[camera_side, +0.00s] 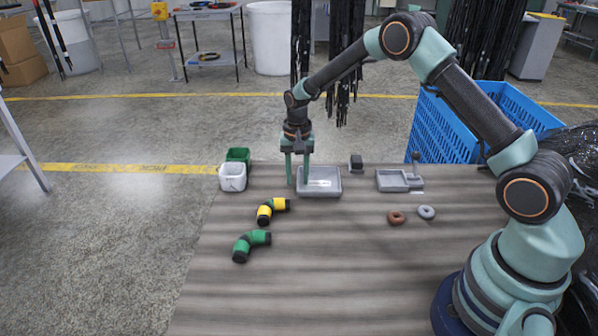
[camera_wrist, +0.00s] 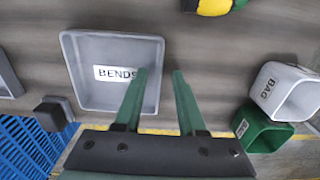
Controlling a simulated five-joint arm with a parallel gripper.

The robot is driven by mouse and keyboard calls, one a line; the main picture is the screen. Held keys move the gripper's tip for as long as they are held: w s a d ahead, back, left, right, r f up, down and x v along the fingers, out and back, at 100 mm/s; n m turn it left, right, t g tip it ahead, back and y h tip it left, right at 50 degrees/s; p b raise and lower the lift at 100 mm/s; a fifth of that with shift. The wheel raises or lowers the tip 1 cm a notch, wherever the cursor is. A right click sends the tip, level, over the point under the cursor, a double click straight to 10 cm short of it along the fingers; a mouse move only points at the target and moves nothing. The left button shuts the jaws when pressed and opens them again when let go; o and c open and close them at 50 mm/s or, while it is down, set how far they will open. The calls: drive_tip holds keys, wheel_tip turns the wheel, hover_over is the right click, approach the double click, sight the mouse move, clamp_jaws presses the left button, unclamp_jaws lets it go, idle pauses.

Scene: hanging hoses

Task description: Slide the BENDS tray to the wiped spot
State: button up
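The BENDS tray (camera_side: 330,191) is a shallow grey tray near the table's far edge. It also shows in the wrist view (camera_wrist: 88,88), empty, with its white BENDS label readable. My gripper (camera_side: 298,183) points down at the tray's left side in the side view. Its fingers are apart with nothing clamped between them. In the wrist view my gripper (camera_wrist: 161,71) has one finger over the tray's inside and the other beyond its wall. Whether either finger touches the wall cannot be told. I cannot make out a distinct wiped spot on the striped tabletop.
Yellow-black (camera_side: 272,209) and green-black (camera_side: 250,244) bends lie in front of the tray. White BAG bin (camera_side: 232,178) and green bin (camera_side: 238,155) stand left. A dark block (camera_side: 356,161), another grey tray (camera_side: 392,181) and two rings (camera_side: 397,217) are right. The front middle is clear.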

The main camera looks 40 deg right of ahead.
wheel_tip(320, 180, up, 12)
idle(0.6)
drive_tip(key=s+a+r+n+t, duration=0.2)
drive_tip(key=s+r+n+t, duration=0.15)
drive_tip(key=s+r, duration=0.75)
drive_tip(key=s+a+r+n+t, duration=0.1)
drive_tip(key=s+n, duration=0.4)
drive_tip(key=s, duration=0.6)
drive_tip(key=shift+s+a+t, duration=0.15)
drive_tip(key=shift+t, duration=0.4)
